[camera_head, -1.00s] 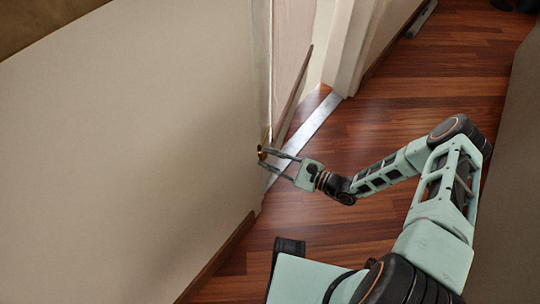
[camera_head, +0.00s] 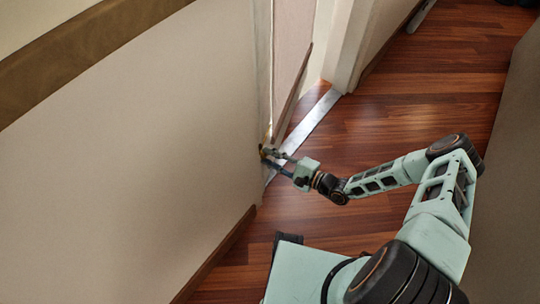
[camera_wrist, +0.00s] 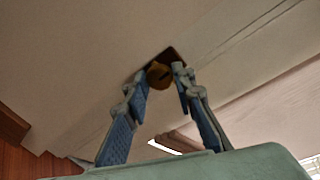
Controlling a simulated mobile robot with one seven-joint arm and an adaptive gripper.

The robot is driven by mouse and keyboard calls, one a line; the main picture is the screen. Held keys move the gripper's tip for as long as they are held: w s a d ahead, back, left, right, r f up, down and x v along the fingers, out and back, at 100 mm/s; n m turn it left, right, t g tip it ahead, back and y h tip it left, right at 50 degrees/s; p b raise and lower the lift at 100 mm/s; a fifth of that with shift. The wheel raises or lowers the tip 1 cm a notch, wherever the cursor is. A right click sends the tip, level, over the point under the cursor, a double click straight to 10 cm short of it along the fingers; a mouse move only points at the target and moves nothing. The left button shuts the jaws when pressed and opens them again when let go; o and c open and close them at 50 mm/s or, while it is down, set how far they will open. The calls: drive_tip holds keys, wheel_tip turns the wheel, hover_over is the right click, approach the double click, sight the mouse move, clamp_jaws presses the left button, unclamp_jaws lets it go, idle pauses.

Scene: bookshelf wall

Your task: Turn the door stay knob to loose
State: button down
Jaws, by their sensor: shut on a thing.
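The door stay knob is a small round brass knob (camera_wrist: 159,75) on a dark brown plate (camera_wrist: 172,54), fixed to the pale wall or frame face. In the wrist view it sits between the tips of my gripper (camera_wrist: 162,82), whose blue-padded fingers are closed on its sides. In the head view my gripper (camera_head: 267,155) reaches left to the wall's edge by the door opening. The knob is tiny there and mostly covered by the fingertips. The knob's marking or turned position cannot be read.
A large pale wall (camera_head: 140,150) fills the left, with a brown baseboard (camera_head: 215,252). Wooden floor (camera_head: 420,110) lies open to the right. A dark grey surface (camera_head: 510,190) bounds the far right.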

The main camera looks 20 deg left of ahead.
idle(0.3)
drive_tip(key=c, duration=1.6)
unclamp_jaws()
drive_tip(key=v, duration=1.2)
drive_tip(key=shift+r, duration=0.1)
